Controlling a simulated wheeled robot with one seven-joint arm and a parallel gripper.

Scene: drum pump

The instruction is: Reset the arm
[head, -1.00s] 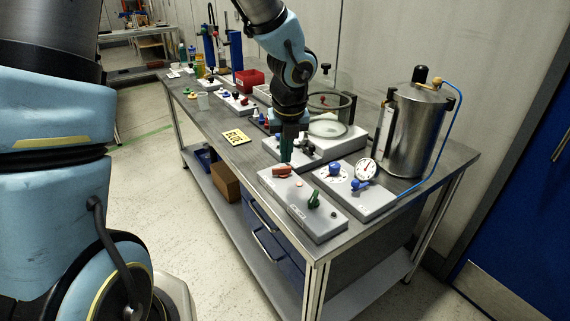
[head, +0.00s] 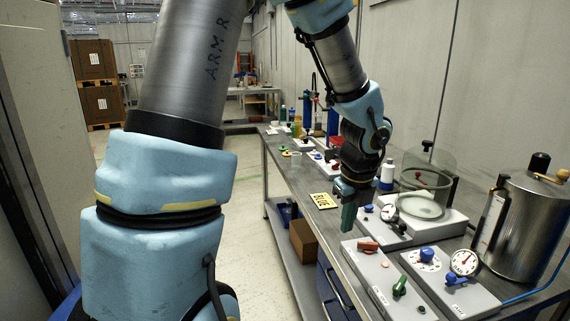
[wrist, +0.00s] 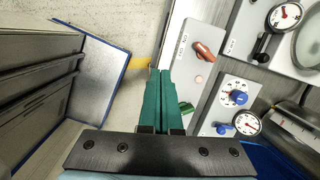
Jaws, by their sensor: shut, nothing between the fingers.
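My gripper (head: 348,216) is shut and empty, its green fingers pressed together and pointing down. In the head view it hangs above the front edge of the workbench, just left of a panel box (head: 380,277) with a red lever (head: 368,247) and a green knob (head: 400,286). The wrist view shows the closed fingers (wrist: 164,72) with the red lever (wrist: 204,51) to their right, apart from them. The green knob (wrist: 186,107) is partly hidden beside the fingers.
A gauge panel (head: 450,287) and a steel drum (head: 525,228) stand on the right. Behind them is a glass chamber (head: 428,180). A yellow label card (head: 323,201) lies on the workbench (head: 300,182). A cardboard box (head: 303,241) is on the lower shelf. Floor left of the bench is clear.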

